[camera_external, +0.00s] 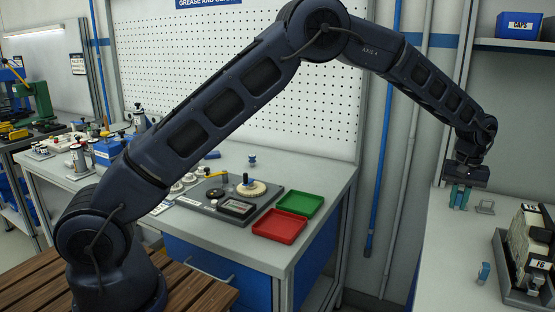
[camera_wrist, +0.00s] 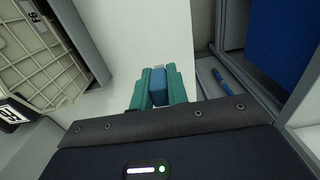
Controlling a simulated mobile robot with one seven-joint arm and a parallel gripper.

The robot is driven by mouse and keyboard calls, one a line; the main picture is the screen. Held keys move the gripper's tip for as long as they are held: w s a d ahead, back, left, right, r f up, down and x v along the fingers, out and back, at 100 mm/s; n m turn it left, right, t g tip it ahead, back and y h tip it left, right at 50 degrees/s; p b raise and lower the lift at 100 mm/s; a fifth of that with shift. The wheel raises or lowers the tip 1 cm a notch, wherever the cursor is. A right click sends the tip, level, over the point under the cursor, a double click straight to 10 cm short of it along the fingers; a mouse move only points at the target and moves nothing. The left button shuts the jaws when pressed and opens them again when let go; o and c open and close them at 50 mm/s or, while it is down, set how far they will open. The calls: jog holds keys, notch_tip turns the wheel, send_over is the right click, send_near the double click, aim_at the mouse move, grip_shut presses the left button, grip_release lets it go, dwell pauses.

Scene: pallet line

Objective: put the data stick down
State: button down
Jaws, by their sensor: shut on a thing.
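My gripper (camera_external: 459,197) hangs over the far left part of the pale bench on the right, with its teal fingers pointing down. In the wrist view my gripper (camera_wrist: 158,76) is shut on the blue data stick (camera_wrist: 159,86), which sits between the two fingers with its pale tip showing past them. In the external view the stick cannot be told apart from the fingers. I cannot tell whether its tip touches the bench.
On the right bench (camera_external: 440,270) are a small grey stand (camera_external: 485,208), a small blue upright item (camera_external: 484,272) and a crate (camera_external: 500,255) holding labelled boxes. Green (camera_external: 300,203) and red (camera_external: 280,226) trays lie on the other bench. The right bench's front left is clear.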

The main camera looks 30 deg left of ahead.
aim_at(447, 239)
notch_tip(447, 239, down, 10)
jog(key=shift+r, duration=0.15)
dwell(0.4)
jog(key=c, duration=1.4)
grip_release()
notch_tip(447, 239, up, 12)
jog(key=shift+a+r, duration=0.1)
